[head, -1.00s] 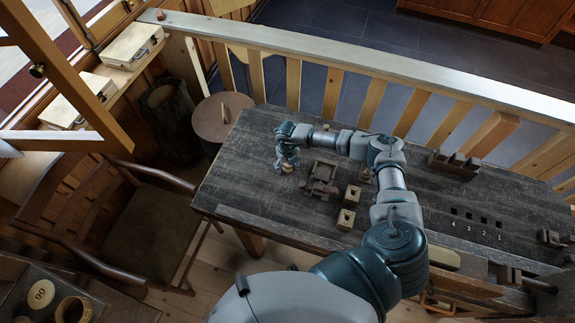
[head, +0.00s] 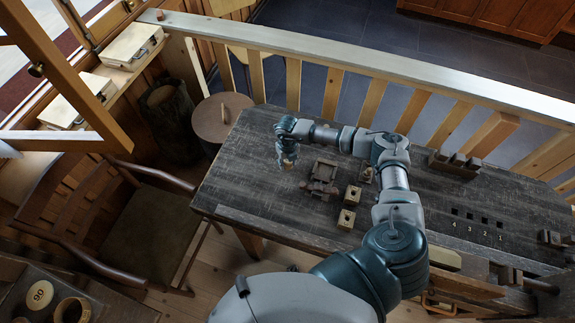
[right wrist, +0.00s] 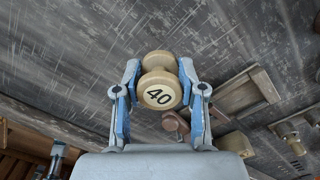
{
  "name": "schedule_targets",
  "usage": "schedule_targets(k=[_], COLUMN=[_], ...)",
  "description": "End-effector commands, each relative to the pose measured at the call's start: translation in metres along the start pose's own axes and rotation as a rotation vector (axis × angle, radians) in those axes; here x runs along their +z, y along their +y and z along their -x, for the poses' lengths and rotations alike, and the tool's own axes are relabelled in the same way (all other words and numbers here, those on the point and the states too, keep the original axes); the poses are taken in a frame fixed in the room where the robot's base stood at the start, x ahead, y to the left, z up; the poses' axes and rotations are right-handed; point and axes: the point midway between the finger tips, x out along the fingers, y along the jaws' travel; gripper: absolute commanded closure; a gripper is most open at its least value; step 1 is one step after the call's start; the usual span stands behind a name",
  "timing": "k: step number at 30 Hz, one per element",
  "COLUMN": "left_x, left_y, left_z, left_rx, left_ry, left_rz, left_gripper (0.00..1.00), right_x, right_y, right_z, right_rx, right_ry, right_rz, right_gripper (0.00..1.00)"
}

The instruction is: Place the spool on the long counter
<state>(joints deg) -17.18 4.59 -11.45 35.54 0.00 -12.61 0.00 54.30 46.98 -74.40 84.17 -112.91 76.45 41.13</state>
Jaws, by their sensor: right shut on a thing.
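The spool is pale turned wood with the number 40 on its end. In the right wrist view the spool (right wrist: 159,90) sits between the two fingers of my right gripper (right wrist: 160,84), which is shut on it. In the head view the right gripper (head: 287,157) is over the left part of the dark wooden counter (head: 245,165), and the spool (head: 287,164) shows small below the wrist. It appears to be held above the counter top; the exact gap is hard to tell. My left gripper is not in view.
Numbered square holes (head: 470,214) lie farther right. A railing (head: 380,66) runs behind. A chair (head: 150,235) stands left.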

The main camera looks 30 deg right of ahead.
Motion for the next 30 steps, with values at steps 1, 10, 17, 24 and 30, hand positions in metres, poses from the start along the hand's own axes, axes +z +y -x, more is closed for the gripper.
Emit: schedule_targets(k=[1, 10, 17, 24, 30], left_x=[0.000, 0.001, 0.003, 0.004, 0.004], left_y=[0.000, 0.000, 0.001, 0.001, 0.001], left_z=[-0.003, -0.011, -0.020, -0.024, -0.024], left_rx=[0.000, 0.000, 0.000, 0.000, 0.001], left_ry=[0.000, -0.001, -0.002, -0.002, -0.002], left_rz=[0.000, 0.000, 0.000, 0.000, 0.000], left_gripper=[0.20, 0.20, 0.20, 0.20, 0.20], right_x=[0.001, -0.060, -0.114, -0.141, -0.144], right_y=[0.000, 0.028, 0.052, 0.065, 0.067], right_z=[0.007, 0.015, 0.020, 0.024, 0.026], right_rx=[0.002, 0.002, 0.002, 0.001, 0.000], right_ry=[-0.004, 0.001, 0.001, 0.001, -0.001], right_rz=[0.000, 0.007, 0.004, 0.001, 0.017], right_gripper=[0.83, 0.83, 0.83, 0.83, 0.83])
